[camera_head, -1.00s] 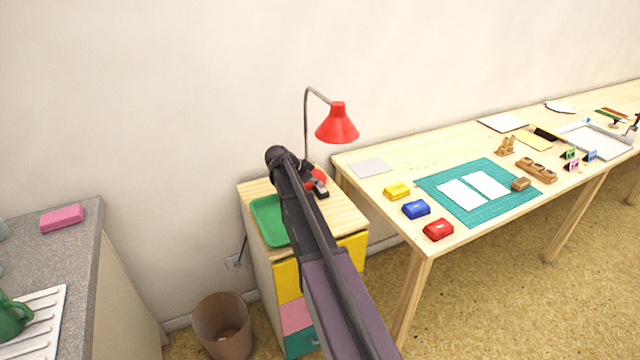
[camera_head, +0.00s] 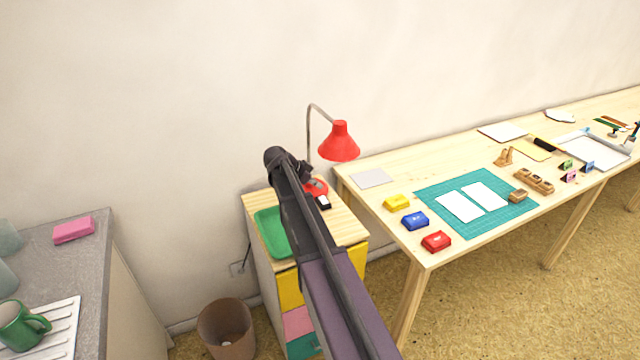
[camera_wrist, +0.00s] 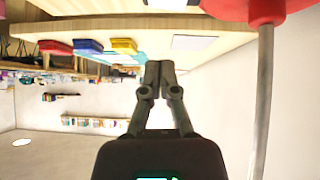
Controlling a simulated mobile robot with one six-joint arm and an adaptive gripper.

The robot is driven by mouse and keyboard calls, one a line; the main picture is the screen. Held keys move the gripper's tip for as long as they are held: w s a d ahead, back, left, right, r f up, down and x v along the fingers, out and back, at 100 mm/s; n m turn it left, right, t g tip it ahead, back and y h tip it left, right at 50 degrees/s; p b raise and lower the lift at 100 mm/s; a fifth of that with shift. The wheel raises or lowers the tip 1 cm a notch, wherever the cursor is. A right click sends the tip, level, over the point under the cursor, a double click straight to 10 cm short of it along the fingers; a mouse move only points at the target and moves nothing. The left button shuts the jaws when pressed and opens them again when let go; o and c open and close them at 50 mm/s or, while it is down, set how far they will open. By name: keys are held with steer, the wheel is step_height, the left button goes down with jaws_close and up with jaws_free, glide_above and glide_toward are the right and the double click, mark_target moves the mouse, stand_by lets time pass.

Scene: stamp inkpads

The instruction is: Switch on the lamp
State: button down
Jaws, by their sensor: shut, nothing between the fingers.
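The lamp has a red cone shade (camera_head: 339,143), a thin grey bent stem (camera_head: 309,135) and a red base (camera_head: 317,188) on top of the small drawer cabinet. I see no glow from the shade. A small dark piece (camera_head: 323,202) shows at the front of the base; I cannot tell what it is. In the wrist view, which looks upside down, the red base (camera_wrist: 245,10) is at the top right and the stem (camera_wrist: 262,100) runs down the right side. My gripper (camera_wrist: 158,75) is shut and empty, apart from stem and base. In the head view my arm mostly hides it.
The wooden cabinet (camera_head: 345,228) also holds a green tray (camera_head: 268,228), partly behind my arm. The worktable (camera_head: 400,175) with inkpads and a cutting mat (camera_head: 430,195) stands right. A bin (camera_head: 226,330) stands on the floor; a grey counter (camera_head: 85,265) is left.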

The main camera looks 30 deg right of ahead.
steer(key=p+v, duration=0.5)
steer(key=v, duration=0.3)
steer(key=shift+s, duration=0.55)
steer(key=s+a+n+y+p, duration=0.2)
steer(key=s+a+n+y, duration=0.2)
steer(key=s+a+n, duration=0.4)
steer(key=s+a+n+y+p, duration=0.3)
steer(key=s+a+n, duration=0.6)
steer(key=s, duration=0.8)
steer(key=shift+a+n+t+y, duration=0.2)
steer(key=shift+n+t+y, duration=0.15)
steer(key=shift+y, duration=0.65)
